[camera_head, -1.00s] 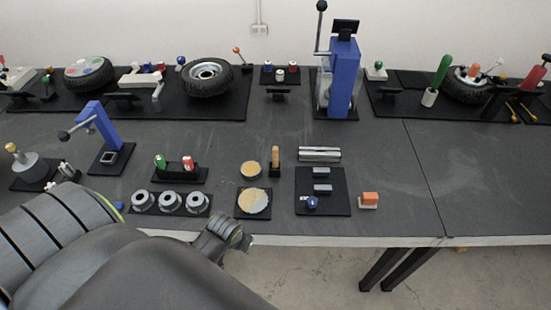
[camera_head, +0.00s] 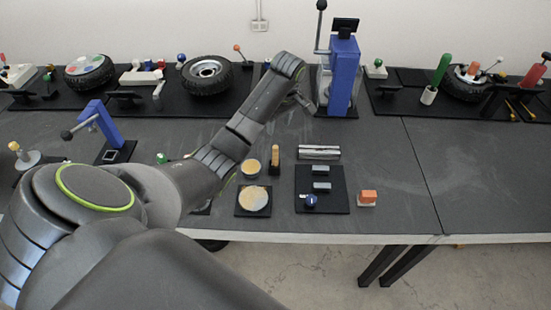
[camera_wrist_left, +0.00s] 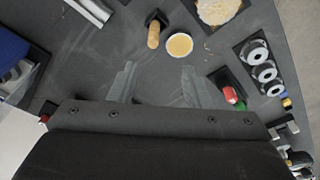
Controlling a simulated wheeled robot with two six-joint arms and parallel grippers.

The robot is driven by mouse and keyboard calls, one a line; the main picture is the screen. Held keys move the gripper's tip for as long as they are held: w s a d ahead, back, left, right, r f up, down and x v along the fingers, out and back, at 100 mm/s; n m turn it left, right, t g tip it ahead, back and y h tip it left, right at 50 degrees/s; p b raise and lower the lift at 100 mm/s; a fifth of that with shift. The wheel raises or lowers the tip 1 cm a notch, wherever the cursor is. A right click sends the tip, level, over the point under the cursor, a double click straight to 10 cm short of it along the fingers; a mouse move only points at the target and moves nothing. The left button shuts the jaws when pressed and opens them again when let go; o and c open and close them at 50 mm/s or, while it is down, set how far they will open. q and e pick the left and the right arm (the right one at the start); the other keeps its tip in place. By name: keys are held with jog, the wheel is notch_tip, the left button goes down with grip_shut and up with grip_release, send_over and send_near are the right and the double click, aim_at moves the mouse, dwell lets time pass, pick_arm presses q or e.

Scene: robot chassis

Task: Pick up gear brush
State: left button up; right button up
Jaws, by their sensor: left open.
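The gear brush, as far as I can tell, is the upright wooden handle (camera_head: 275,153) in a small black holder near the middle of the table. It also shows in the left wrist view (camera_wrist_left: 154,36), near the top centre, beyond the fingers. Its lower end is hidden in the holder. My left gripper (camera_head: 303,102) is above the table's rear part, in front of the blue press. In the left wrist view its two fingers (camera_wrist_left: 157,80) are spread apart with nothing between them. It is apart from the brush. My right gripper is not in view.
A small round dish (camera_head: 250,168) stands beside the brush. A larger tan disc (camera_head: 253,201) lies in front on a black mat. A silver block (camera_head: 319,153) lies to the right. The blue press (camera_head: 343,75) stands behind. Free table lies to the right.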

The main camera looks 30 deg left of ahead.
pick_arm(q)
notch_tip(320, 180, up, 2)
jog(key=n+b, duration=0.1)
jog(key=b, duration=0.5)
send_near(275, 147)
jog(key=f, duration=0.3)
jog(key=f+p, duration=0.1)
jog(key=shift+a+f, duration=0.35)
jog(key=shift+f, duration=0.05)
jog(key=shift+w+a+f+p, duration=0.1)
jog(key=shift+a+f+p, duration=0.1)
jog(key=shift+f, duration=0.75)
jog(key=shift+w+a+f+p, duration=0.1)
jog(key=shift+f+p, duration=0.15)
jog(key=shift+f, duration=0.7)
jog(key=shift+w+a+f+p, duration=0.1)
jog(key=shift+a+f+p, duration=0.1)
jog(key=shift+f, duration=0.75)
grip_shut()
